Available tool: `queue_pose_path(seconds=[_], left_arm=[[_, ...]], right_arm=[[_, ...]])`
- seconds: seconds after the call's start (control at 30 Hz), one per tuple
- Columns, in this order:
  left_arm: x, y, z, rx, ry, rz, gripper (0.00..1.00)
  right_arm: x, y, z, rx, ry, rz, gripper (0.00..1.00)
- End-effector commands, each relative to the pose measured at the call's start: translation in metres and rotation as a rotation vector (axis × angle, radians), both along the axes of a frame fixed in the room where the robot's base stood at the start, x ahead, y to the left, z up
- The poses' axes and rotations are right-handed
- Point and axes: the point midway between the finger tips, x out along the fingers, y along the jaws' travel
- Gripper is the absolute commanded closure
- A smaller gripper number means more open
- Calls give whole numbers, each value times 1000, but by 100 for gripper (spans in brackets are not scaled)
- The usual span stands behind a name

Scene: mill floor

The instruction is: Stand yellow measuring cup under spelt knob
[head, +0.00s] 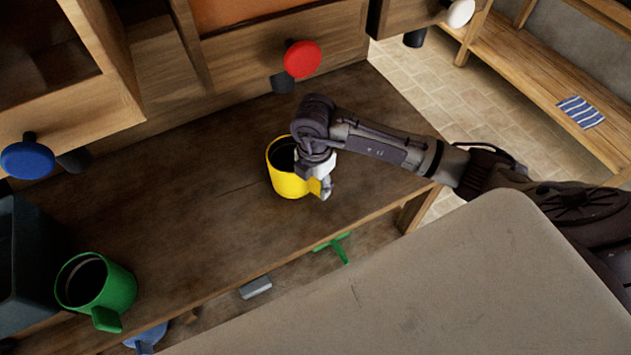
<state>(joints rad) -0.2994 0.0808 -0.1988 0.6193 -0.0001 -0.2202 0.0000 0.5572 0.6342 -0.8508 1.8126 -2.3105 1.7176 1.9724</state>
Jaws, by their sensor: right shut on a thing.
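The yellow measuring cup (287,183) is upright on or just above the dark wooden counter (200,220), near its right part; I cannot tell if it touches the wood. My right gripper (323,187) is shut on it at its right side, by the handle, and hides part of the rim. A red knob (302,59) is on the wooden front behind the cup, a blue knob (27,160) is at the left, and a white knob (460,12) is at the top right. No label shows which is spelt. My left gripper is not in view.
A green cup (96,287) stands at the counter's left front, beside a dark bin (25,265). A green item (336,246) and a grey block (255,287) lie below the front edge. A striped cloth (580,112) lies on the bench. The counter's middle is clear.

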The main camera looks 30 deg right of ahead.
Motion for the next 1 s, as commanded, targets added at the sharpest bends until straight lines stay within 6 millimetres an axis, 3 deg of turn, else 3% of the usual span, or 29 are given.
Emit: queue_pose_path(seconds=[0.03, 0.07, 0.23, 0.63, 1.0], left_arm=[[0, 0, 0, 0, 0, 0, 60], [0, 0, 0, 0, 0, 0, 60], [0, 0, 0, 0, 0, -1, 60], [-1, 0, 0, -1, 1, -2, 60], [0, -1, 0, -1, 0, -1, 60]], right_arm=[[0, 0, 0, 0, -1, 0, 100], [0, 0, 0, 0, -1, 0, 51], [0, 0, 0, 0, 0, 0, 23], [1, 0, 5, 1, -2, 0, 23], [2, 0, 59, 1, -4, 1, 23]])
